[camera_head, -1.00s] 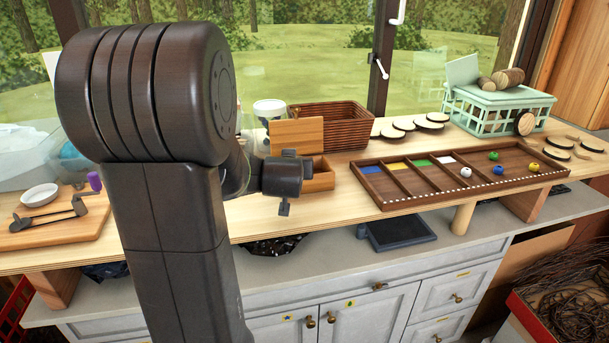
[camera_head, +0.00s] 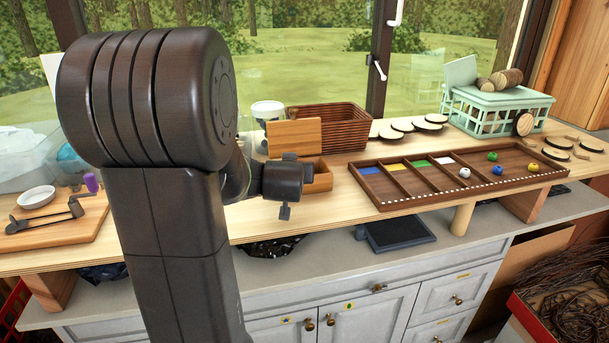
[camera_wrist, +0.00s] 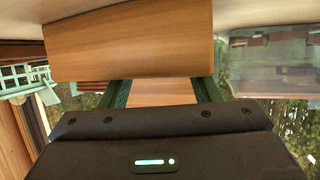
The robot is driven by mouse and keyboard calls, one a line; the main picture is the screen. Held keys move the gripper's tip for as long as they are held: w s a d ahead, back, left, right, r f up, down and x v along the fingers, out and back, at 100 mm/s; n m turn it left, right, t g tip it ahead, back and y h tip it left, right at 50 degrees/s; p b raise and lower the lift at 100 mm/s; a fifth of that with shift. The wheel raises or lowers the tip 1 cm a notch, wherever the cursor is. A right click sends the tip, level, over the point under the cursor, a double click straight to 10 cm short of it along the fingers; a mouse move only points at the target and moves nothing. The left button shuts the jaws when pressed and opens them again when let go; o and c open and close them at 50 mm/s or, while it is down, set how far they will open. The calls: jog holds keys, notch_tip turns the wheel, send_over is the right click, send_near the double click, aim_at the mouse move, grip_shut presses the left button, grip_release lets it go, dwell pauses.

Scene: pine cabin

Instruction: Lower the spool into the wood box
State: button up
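The wood box (camera_head: 323,176) stands on the bench at the middle, in front of the wicker basket. Its flat lid (camera_head: 294,136) stands raised at the back. My gripper reaches the box from the left in the head view; my dark wrist hides its fingers and part of the box there. In the wrist view the two green fingers of my gripper (camera_wrist: 163,88) stand apart. A broad wooden panel (camera_wrist: 130,42) covers their tips, with a second wooden surface showing between them. I cannot make out the spool in either view, nor whether the fingers hold it.
A wicker basket (camera_head: 334,127) and a white tub (camera_head: 268,111) stand behind the box. A divided tray (camera_head: 398,187) with coloured beads lies to the right. A mint crate (camera_head: 498,112) stands at the far right. A board (camera_head: 62,232) with tools lies at left.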

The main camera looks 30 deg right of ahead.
jog(key=shift+w+a, duration=0.1)
jog(key=shift+a, duration=0.1)
jog(key=shift+s+a, duration=0.15)
jog(key=shift+s, duration=0.05)
jog(key=p+v, duration=0.1)
jog(key=v, duration=1.2)
jog(key=shift+s+r, duration=0.15)
jog(key=shift+s, duration=0.05)
jog(key=shift+b+x, duration=0.7)
jog(key=shift+x, duration=4.55)
jog(key=shift+a+r, duration=0.1)
jog(key=shift+a, duration=0.1)
